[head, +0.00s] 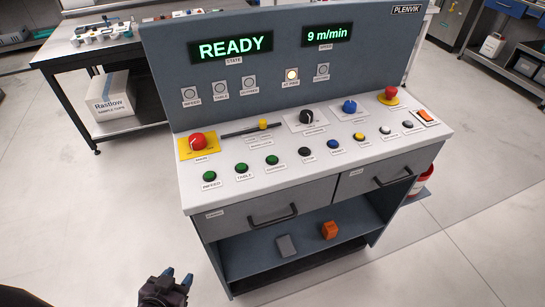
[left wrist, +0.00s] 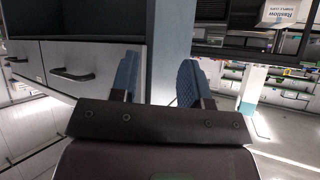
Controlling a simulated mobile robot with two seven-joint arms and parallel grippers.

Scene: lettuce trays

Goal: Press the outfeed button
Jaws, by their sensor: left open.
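The control console (head: 420,140) stands in the middle of the head view, with a row of round buttons along its sloped panel. Three green buttons sit at the left of this row: one labelled infeed (head: 209,176), one labelled table (head: 242,168), and a third (head: 272,162) whose small label seems to read outfeed. My left gripper (head: 178,276) is low in front of the console's left side, below panel height and well apart from the buttons. Its blue fingers are spread and empty in the left wrist view (left wrist: 158,82). My right gripper is not in view.
A red mushroom knob (head: 198,141) and a slider (head: 263,124) lie behind the green buttons. Drawers with handles (head: 273,216) are below the panel. A grey block (head: 286,246) and an orange block (head: 329,230) sit on the lower shelf. The display reads READY (head: 230,48). Floor at left is clear.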

